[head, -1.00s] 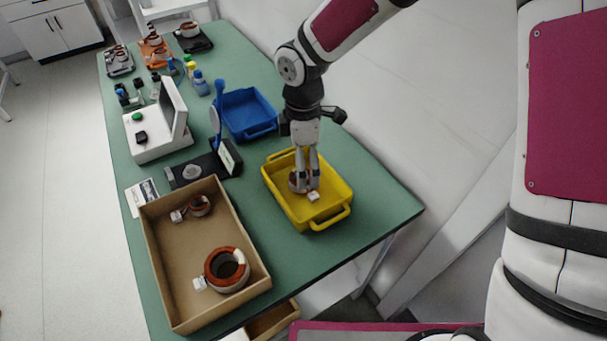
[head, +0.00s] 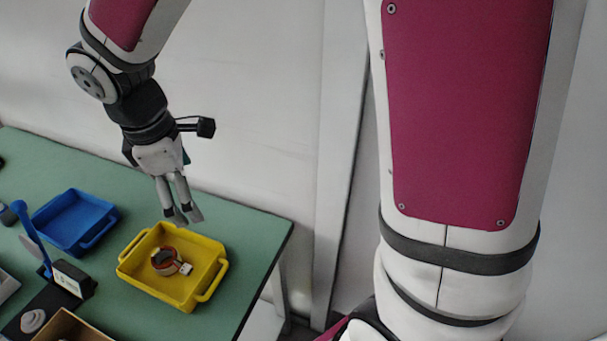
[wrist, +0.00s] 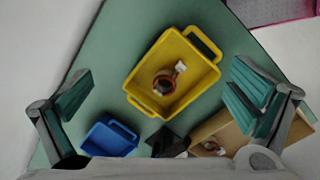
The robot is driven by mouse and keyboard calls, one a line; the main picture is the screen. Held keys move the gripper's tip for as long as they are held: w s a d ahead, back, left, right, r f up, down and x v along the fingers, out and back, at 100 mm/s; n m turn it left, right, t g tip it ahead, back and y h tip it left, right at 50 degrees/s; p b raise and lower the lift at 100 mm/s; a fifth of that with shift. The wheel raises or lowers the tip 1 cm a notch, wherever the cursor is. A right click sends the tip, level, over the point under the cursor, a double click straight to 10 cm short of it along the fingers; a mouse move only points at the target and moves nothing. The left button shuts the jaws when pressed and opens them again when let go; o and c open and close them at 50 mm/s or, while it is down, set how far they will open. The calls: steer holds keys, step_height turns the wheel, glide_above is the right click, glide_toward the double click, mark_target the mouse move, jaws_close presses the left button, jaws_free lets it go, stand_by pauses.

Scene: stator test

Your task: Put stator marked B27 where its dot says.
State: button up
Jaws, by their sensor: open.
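A stator (head: 169,262), a copper-coloured ring with a dark centre and a white tag (head: 186,268), lies in the yellow tray (head: 211,250). It also shows in the wrist view (wrist: 164,82), inside the tray; the tag's writing is too small to read. My gripper (head: 184,219) is above the far edge of the yellow tray, apart from the stator. In the wrist view its fingers (wrist: 158,102) are spread wide with nothing between them.
A blue tray (head: 83,245) stands left of the yellow one and looks empty. A cardboard box (head: 70,325) at the lower left is mostly cut off; in the wrist view, a stator (wrist: 212,147) lies in it. A blue-handled item (head: 36,243) stands near the blue tray.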

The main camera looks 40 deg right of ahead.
steer(key=s+d+r+m+t, duration=0.1)
steer(key=s+d+r+m, duration=0.2)
steer(key=s+d+m, duration=0.1)
steer(key=s+d+r+m+t+y, duration=0.1)
steer(key=s+d+r+m, duration=0.2)
steer(key=s, duration=0.5)
steer(key=s+d+r+m+t, duration=0.1)
steer(key=s+d+r+m, duration=0.3)
steer(key=s+d+m, duration=0.1)
steer(key=shift+s+d+m, duration=0.15)
steer(key=shift+s+m, duration=0.6)
steer(key=shift+m, duration=0.55)
